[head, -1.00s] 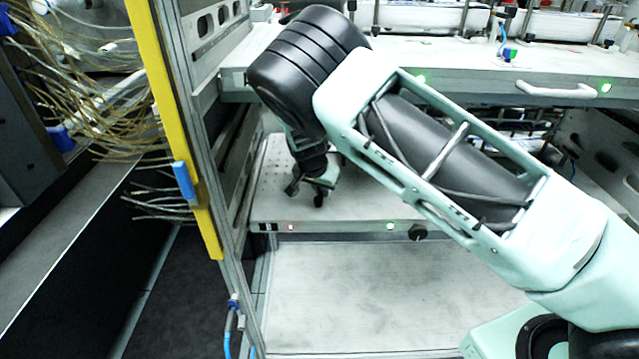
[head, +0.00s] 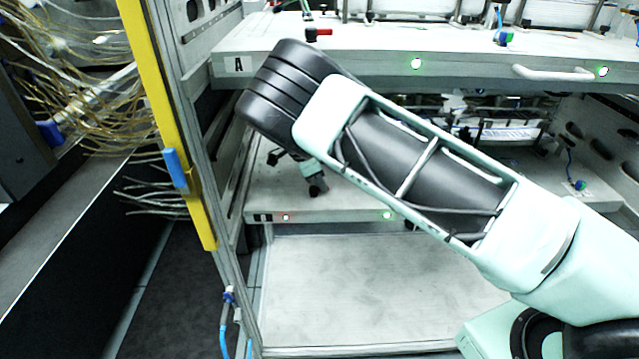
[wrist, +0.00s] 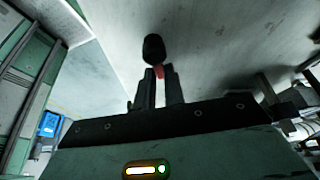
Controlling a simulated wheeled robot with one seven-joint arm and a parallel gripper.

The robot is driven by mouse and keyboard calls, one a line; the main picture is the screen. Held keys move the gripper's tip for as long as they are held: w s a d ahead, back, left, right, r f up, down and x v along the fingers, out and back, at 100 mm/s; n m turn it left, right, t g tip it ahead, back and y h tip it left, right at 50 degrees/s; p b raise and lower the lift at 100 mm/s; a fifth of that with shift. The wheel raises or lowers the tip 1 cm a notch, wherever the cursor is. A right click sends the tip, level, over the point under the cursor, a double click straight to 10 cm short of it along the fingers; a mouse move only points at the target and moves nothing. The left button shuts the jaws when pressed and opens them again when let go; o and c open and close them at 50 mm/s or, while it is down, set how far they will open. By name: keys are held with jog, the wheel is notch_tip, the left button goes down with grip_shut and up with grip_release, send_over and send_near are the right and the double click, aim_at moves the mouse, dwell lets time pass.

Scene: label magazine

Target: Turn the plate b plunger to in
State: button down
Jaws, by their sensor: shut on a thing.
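The lower plate (head: 350,205), which I take to be plate b, is a pale shelf with a red and a green light on its front edge. My gripper (head: 294,173) is over its left part in the head view, partly hidden by my arm. In the wrist view my gripper (wrist: 159,88) has its dark fingers close together on a plunger, with a black rounded knob (wrist: 153,48) beyond the fingertips and a red part (wrist: 159,72) between them. The plunger's base is hidden, and I cannot tell its turn position.
The upper plate (head: 460,68), marked A, is close above my arm, with a white handle (head: 553,74) and another red plunger (head: 318,33) on it. A yellow post (head: 165,120) and metal frame stand left. A bare lower shelf (head: 370,290) is below.

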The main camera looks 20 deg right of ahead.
jog(key=shift+s+a+m+g+b, duration=0.15)
jog(key=shift+m+g+b, duration=0.2)
jog(key=shift+m, duration=0.75)
jog(key=c, duration=1.5)
grip_release()
